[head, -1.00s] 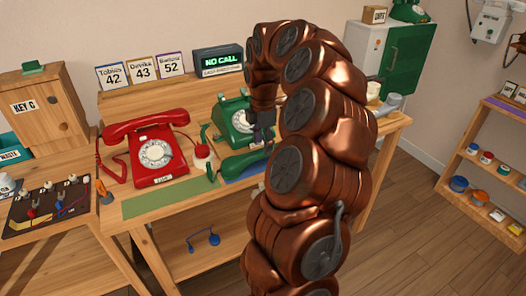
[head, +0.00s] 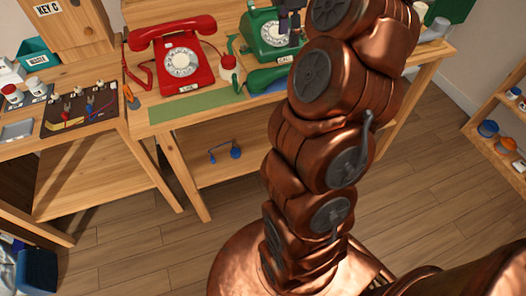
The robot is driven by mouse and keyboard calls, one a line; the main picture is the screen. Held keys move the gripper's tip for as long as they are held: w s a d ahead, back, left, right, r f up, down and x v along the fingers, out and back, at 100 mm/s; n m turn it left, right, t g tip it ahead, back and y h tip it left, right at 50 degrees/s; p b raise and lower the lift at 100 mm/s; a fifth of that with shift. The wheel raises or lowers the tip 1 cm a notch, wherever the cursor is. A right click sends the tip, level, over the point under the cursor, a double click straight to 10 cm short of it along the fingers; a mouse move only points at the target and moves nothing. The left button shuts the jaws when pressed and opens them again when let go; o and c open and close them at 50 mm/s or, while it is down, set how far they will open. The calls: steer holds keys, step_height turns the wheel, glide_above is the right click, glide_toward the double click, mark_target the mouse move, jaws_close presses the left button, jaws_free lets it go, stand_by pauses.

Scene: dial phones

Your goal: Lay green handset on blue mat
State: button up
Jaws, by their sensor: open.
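The green handset (head: 266,79) lies low on the table in front of the green dial phone (head: 265,36). Its right part is over the blue mat (head: 268,89), and its left end reaches past the mat's left edge. My arm hides the right part of the mat and perhaps the handset's right tip. My gripper (head: 289,24) is open, above and behind the handset at the top of the head view, apart from it and in front of the green phone's dial.
A red phone (head: 180,62) with its handset on top stands left. A green mat (head: 197,105) lies along the table's front. A small red-topped item (head: 228,66) stands between the phones. A blue corded object (head: 235,153) rests on the lower shelf.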

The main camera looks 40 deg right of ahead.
steer(key=s+a+f+m, duration=0.1)
steer(key=s+a+m, duration=0.15)
steer(key=a, duration=0.75)
steer(key=s+a+f+m, duration=0.1)
steer(key=s+a+m, duration=0.15)
steer(key=a, duration=0.75)
steer(key=s+a+f+m+g, duration=0.1)
steer(key=s+a+f+m, duration=0.2)
steer(key=s, duration=0.3)
steer(key=s+a+f+m+g, duration=0.1)
steer(key=s+a+f+m, duration=0.1)
steer(key=s, duration=0.5)
steer(key=s+a+f+m+g, duration=0.1)
steer(key=s+a+f+m, duration=0.2)
steer(key=s, duration=0.4)
steer(key=a+m, duration=0.1)
steer(key=a, duration=0.1)
steer(key=shift+a+f, duration=0.3)
steer(key=shift+s, duration=0.1)
